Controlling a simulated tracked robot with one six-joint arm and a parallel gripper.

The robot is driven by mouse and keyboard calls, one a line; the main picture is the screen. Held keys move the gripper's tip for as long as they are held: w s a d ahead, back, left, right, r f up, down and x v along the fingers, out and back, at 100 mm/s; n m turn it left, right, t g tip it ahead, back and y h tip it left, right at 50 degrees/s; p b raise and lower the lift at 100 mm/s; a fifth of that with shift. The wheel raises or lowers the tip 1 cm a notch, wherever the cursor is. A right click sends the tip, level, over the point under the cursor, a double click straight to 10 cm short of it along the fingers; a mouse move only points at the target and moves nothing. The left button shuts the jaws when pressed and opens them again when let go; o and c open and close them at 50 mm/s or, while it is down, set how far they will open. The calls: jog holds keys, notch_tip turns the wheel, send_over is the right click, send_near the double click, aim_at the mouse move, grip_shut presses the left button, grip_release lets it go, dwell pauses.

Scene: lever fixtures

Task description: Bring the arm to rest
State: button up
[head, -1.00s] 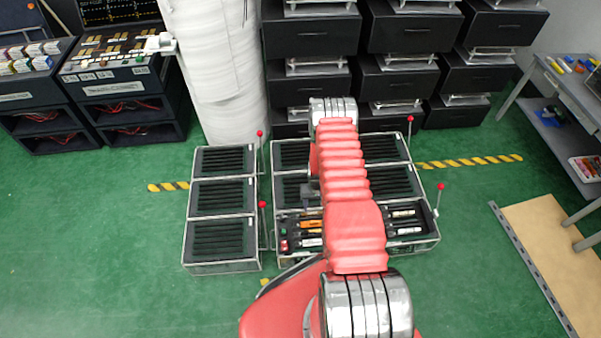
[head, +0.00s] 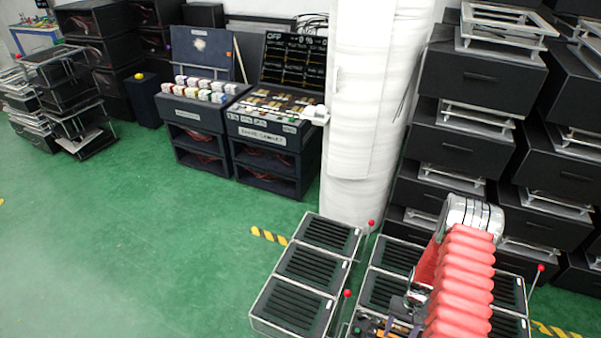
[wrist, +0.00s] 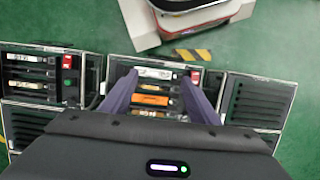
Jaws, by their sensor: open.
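My arm, a red padded sleeve with a silver joint, shows at the lower right of the head view, reaching over the black slotted trays. In the wrist view my gripper (wrist: 158,74) is open, its two purple fingers spread apart. Between the fingers lies a tray compartment with an orange item (wrist: 150,100) and a white-labelled item (wrist: 155,73). I cannot tell how far above them the fingers are. Nothing is seen held. In the head view the gripper is mostly hidden by the arm and the lower picture edge.
Red-knobbed levers (head: 371,223) stand by the left tray column (head: 303,262), with another lever (head: 541,267) at right. Behind are a white wrapped column (head: 362,120), black drawer stacks (head: 480,78) and a cabinet (head: 275,140). Green floor (head: 150,220) at left is clear.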

jog(key=w+a+r+n+h, duration=0.1)
jog(key=a+r, duration=0.2)
jog(key=r, duration=1.3)
jog(key=a+r+n, duration=0.1)
jog(key=a+r, duration=0.3)
jog(key=r, duration=1.2)
jog(key=s+a+r+n+t, duration=0.1)
jog(key=s+a+r, duration=0.3)
jog(key=r, duration=0.6)
jog(key=s+a+r+n+t, duration=0.1)
jog(key=s+a+r+t, duration=0.3)
jog(key=r, duration=0.6)
jog(key=s+a+r+n+t, duration=0.1)
jog(key=s+a+r+t, duration=0.2)
jog(key=r, duration=0.7)
jog(key=shift+s+a+r+h, duration=0.3)
jog(key=shift+s+a, duration=0.25)
jog(key=shift+a, duration=0.6)
jog(key=shift+c, duration=0.5)
